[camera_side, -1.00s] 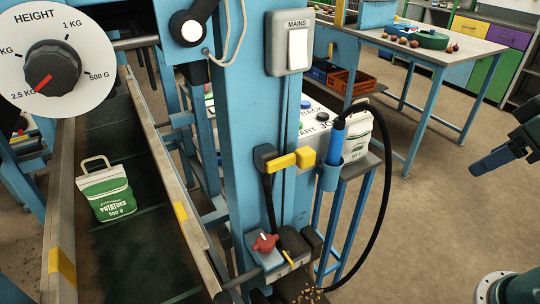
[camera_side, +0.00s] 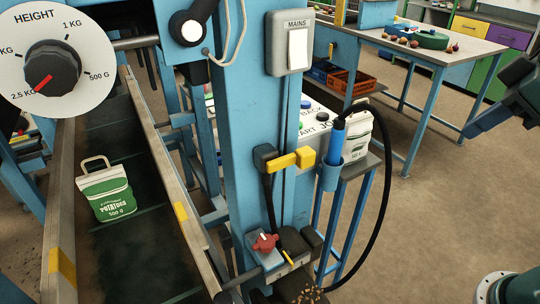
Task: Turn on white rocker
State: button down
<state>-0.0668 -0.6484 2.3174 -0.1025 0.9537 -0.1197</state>
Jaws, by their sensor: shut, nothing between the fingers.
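The white rocker (camera_side: 297,50) sits in a grey switch box marked MAINS (camera_side: 290,66), fixed high on the blue upright post. Whether the rocker is pressed at its top or bottom is too small to tell. My gripper (camera_side: 474,130) is at the right edge, dark with blue fingers that point left and down. It is shut and empty, well to the right of the rocker and lower than it, touching nothing.
A yellow lever (camera_side: 291,159) and a blue-handled tool in a holder (camera_side: 337,145) with a looping black cable stand below the box. A red knob (camera_side: 265,242) is lower.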

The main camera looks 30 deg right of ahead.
aim_at(298, 49)
jog(key=w+a+r+n+y, duration=0.1)
jog(key=w+a+r+n, duration=0.3)
jog(key=a+r+n, duration=0.3)
jog(key=w+a+r+n+y, duration=0.2)
jog(key=w+a+r+n, duration=0.2)
jog(key=r, duration=0.5)
jog(key=a+n, duration=0.2)
jog(key=a, duration=0.1)
jog(key=shift+w+a+n, duration=0.25)
jog(key=shift+n, duration=0.15)
jog(key=shift+w+f, duration=0.1)
jog(key=w+a+f, duration=0.3)
jog(key=w+f, duration=0.5)
jog(key=shift+w+a+f, duration=0.15)
jog(key=shift+a, duration=0.1)
